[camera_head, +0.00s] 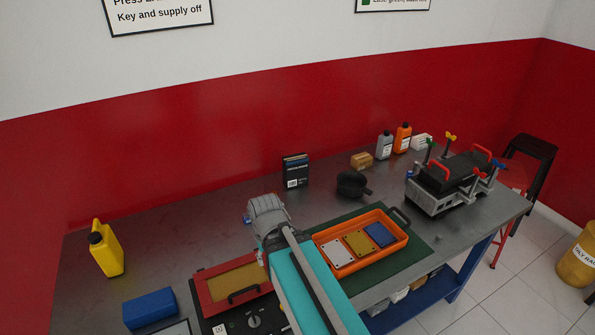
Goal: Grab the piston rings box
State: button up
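No label that I can read says piston rings. A dark upright box with a pale label (296,171) stands at the back of the bench against the red wall. A small tan cardboard box (361,161) lies farther right along the back. A white box (421,141) sits beyond the bottles. I cannot tell which one is the piston rings box. My teal arm reaches up from the bottom middle and ends in a grey joint in front of the dark box. No gripper fingers show. The dark box stands apart from my arm in the picture.
An orange tray (345,268) with coloured plates lies on a green mat (418,252). A black round pan (352,184), bottles (402,139) and an engine trainer (452,183) stand right. A yellow jug (105,249), blue box (150,308) and red-framed panel (210,290) lie left.

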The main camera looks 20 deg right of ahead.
jog(key=shift+a, duration=0.3)
jog(key=shift+o, duration=0.8)
jog(key=o, duration=0.4)
jog(key=shift+w+d, duration=0.1)
jog(key=shift+w, duration=0.45)
jog(key=shift+o, duration=0.2)
jog(key=w+d+r+m+h+b, duration=0.1)
jog(key=w+d+m+h, duration=0.3)
jog(key=w, duration=0.9)
jog(key=w+d+r+m+h+b, duration=0.1)
jog(key=w+d+r+m+h, duration=0.2)
jog(key=w+m, duration=0.4)
jog(key=w+d+r+m+h+b, duration=0.1)
jog(key=w+d+m+h, duration=0.4)
jog(key=w, duration=1.5)
jog(key=d+r+m, duration=0.1)
jog(key=d, duration=0.1)
jog(key=shift+d+r+t+h+b, duration=0.3)
jog(key=shift+r+h+b, duration=0.05)
jog(key=shift+h+b, duration=0.05)
jog(key=shift+w, duration=0.1)
